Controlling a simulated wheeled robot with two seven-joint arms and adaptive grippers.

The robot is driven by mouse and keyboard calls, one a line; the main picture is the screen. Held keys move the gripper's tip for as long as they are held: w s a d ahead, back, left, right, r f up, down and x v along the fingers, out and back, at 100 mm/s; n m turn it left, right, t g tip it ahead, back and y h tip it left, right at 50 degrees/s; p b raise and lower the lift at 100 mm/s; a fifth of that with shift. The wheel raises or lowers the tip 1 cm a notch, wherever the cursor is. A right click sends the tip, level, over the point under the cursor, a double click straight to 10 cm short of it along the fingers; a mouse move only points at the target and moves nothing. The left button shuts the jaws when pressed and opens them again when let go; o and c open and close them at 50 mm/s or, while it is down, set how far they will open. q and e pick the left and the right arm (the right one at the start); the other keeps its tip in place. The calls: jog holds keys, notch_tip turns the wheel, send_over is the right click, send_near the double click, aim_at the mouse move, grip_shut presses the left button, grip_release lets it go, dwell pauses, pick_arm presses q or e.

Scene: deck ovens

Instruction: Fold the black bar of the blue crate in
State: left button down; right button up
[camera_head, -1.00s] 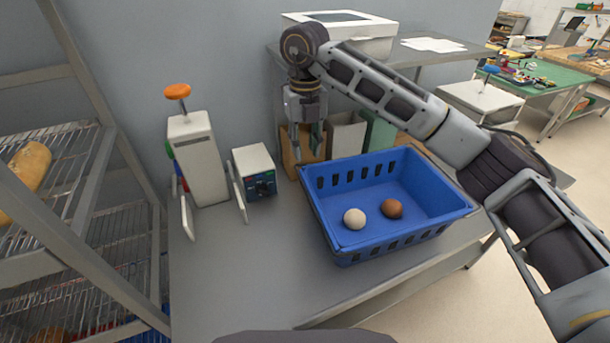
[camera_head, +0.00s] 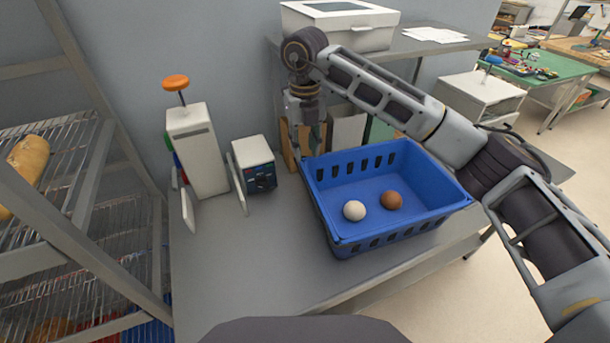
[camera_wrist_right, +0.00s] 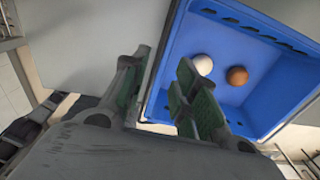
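The blue crate (camera_head: 420,215) stands on the grey table with a white egg (camera_head: 354,210) and a brown egg (camera_head: 391,200) inside. My right gripper (camera_head: 308,155) points down at the crate's back left corner. In the right wrist view my right gripper (camera_wrist_right: 162,92) is open, its green-padded fingers apart on either side of the crate's rim (camera_wrist_right: 160,75). I cannot tell whether they touch it. Both eggs also show there. My left gripper is not in view.
A white dispenser with an orange knob (camera_head: 197,150) and a small white box with a dark panel (camera_head: 254,165) stand left of the crate. A wire rack (camera_head: 80,210) is at far left. The table front (camera_head: 260,260) is clear. A raised shelf (camera_head: 440,42) lies behind.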

aim_at(305, 181)
jog(key=shift+f+p, duration=0.95)
jog(key=shift+f, duration=4.5)
jog(key=shift+c, duration=0.4)
grip_shut()
